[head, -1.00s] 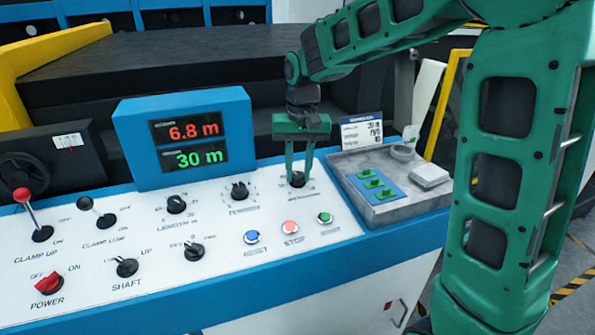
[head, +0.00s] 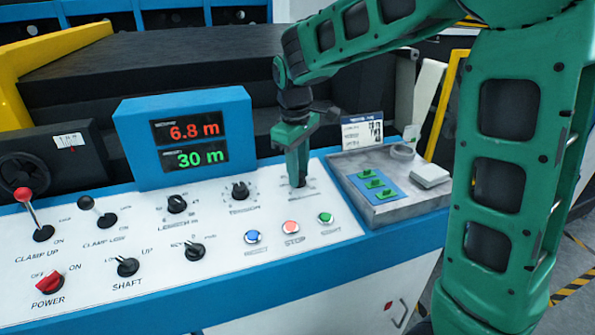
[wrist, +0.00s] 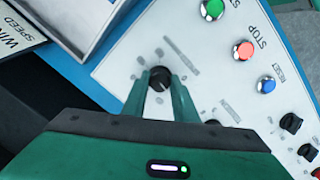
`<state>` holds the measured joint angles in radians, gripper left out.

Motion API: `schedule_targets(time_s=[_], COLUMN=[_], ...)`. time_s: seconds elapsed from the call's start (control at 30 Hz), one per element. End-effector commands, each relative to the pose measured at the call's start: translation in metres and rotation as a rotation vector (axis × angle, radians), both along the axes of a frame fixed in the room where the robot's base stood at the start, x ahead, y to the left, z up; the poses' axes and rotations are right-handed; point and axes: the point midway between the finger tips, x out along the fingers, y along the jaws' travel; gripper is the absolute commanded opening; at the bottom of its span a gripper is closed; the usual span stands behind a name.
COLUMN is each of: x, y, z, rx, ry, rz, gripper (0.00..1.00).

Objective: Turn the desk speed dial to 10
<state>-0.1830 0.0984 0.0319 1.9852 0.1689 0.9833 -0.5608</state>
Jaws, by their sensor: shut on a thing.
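The speed dial is a black round knob (wrist: 160,78) at the right end of the white desk panel's upper row. In the wrist view its top shows between my two fingers. My gripper (head: 298,184) points down from above and is shut on this knob, with the fingers on either side of it. In the head view the fingers hide most of the knob and its marks. The wrist view shows grey marks around the knob, too blurred to read.
The tension dial (head: 240,191) stands just left of my gripper. Blue, red and green buttons (head: 291,227) lie in front. A grey tray (head: 400,208) with green-topped pieces and a small sign (head: 362,131) are to the right. The display (head: 185,140) reads 6.8 m and 30 m.

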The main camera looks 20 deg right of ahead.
Motion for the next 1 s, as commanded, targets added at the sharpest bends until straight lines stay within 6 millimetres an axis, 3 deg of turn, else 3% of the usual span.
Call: schedule_targets(time_s=[0.33,0.87,0.9,0.93,1.0], x=[0.0021,0.0025,0.0025,0.0024,0.0019], y=[-0.0005,-0.0012,-0.0013,-0.0013,-0.0011], z=[0.0017,0.002,0.002,0.002,0.0015], rx=[-0.022,-0.026,-0.026,-0.026,-0.026], ry=[-0.008,-0.009,-0.009,-0.008,-0.007], rz=[0.126,0.143,0.143,0.143,0.143], gripper=[0.04,0.04,0.35,0.43,0.45])
